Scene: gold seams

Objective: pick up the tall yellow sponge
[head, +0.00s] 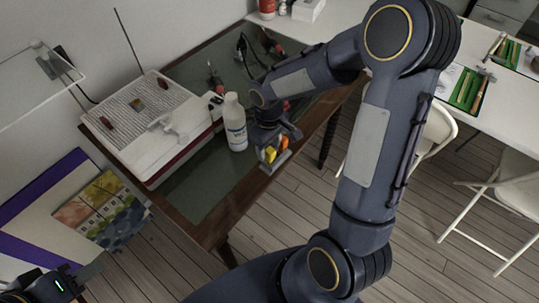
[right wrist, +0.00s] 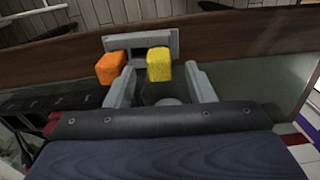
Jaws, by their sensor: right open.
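The yellow sponge (right wrist: 159,64) stands upright near the table edge in the right wrist view, between the two fingers of my open right gripper (right wrist: 160,76). I cannot tell whether either finger touches it. An orange block (right wrist: 110,68) is just left of it, outside the left finger. In the head view the yellow sponge (head: 270,154) and orange block (head: 284,143) show small, partly hidden by my right gripper (head: 272,148). My left gripper (head: 78,281) is at the lower left corner, far from the sponge; its jaw state is unclear.
A grey slotted piece (right wrist: 168,38) lies just beyond the sponge. A white bottle (head: 235,122) stands close left of my right gripper. A large white device (head: 150,125) fills the table's left side. Tools lie farther back. The table's wooden edge (head: 240,198) is close by.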

